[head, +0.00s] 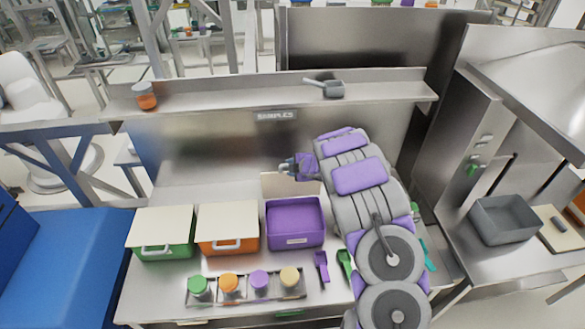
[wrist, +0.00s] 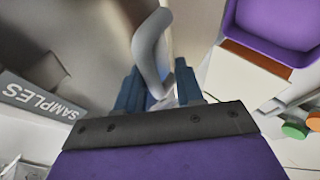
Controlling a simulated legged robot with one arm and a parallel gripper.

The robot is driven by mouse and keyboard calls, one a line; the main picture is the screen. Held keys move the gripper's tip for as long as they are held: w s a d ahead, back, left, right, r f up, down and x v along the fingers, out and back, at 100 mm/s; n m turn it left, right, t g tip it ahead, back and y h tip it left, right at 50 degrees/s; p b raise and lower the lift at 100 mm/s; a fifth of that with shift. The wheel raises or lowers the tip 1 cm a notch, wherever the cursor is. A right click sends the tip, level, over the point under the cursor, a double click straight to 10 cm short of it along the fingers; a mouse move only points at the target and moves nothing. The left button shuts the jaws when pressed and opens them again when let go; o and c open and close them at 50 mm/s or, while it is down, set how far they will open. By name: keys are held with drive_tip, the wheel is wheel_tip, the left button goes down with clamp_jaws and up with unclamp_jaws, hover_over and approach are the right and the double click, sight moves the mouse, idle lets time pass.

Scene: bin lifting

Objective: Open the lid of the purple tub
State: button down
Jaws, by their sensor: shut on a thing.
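The purple tub (head: 296,240) stands open on the steel counter, its inside visible in the head view; it also shows at the upper right of the wrist view (wrist: 268,42). Its cream lid (head: 277,186) is raised behind the tub's back edge, partly hidden by my arm. My gripper (head: 288,166) is above and behind the tub, near the lid's top. In the wrist view, my gripper (wrist: 160,95) is shut on a grey curved handle (wrist: 151,48), which appears to be the lid's.
A green tub (head: 163,249) and an orange tub (head: 228,242) with lids closed stand left of the purple tub. Several capped jars (head: 258,281), a purple scoop (head: 321,265) and a green scoop (head: 345,262) lie in front. A shelf (head: 240,95) runs behind. A grey bin (head: 503,220) sits right.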

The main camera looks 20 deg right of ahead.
drive_tip(key=shift+f, duration=0.15)
drive_tip(key=c, duration=1.1)
unclamp_jaws()
drive_tip(key=shift+w+d+f, duration=0.15)
drive_tip(key=shift+w, duration=0.1)
drive_tip(key=shift+s+r, duration=0.15)
drive_tip(key=shift+r, duration=0.05)
drive_tip(key=b+v, duration=0.1)
drive_tip(key=v, duration=1.6)
drive_tip(key=shift+b, duration=0.4)
drive_tip(key=shift+d+r, duration=0.15)
drive_tip(key=shift+d, duration=0.05)
